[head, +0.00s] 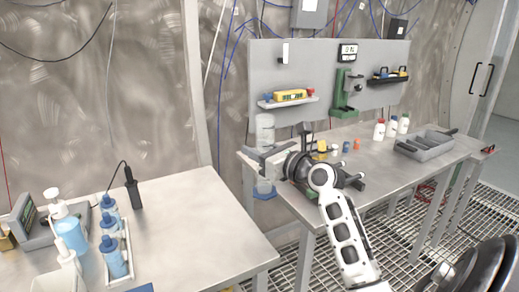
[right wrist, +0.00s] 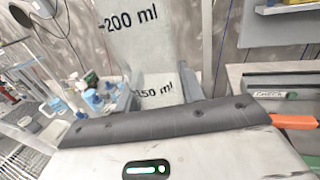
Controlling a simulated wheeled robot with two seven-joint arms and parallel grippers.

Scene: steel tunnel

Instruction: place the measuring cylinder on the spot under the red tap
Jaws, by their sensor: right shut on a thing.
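The measuring cylinder (head: 265,128) is clear and upright in the head view, with a blue base at the left end of the far bench. My right gripper (head: 263,155) is shut around its middle and hides part of it. In the right wrist view the cylinder (right wrist: 150,50) shows its 200 ml and 150 ml marks close behind the gripper's dark finger (right wrist: 170,120). The base looks off the bench top, beside its left edge. I cannot make out a red tap or the spot under it for sure. My left gripper is not in view.
The far bench (head: 400,170) holds small coloured items, several bottles (head: 391,128) and a grey tray (head: 425,146). A panel behind carries a shelf (head: 288,102) and a green stand (head: 345,95). The near bench (head: 190,225) has blue bottles (head: 112,258) at left and clear room at right.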

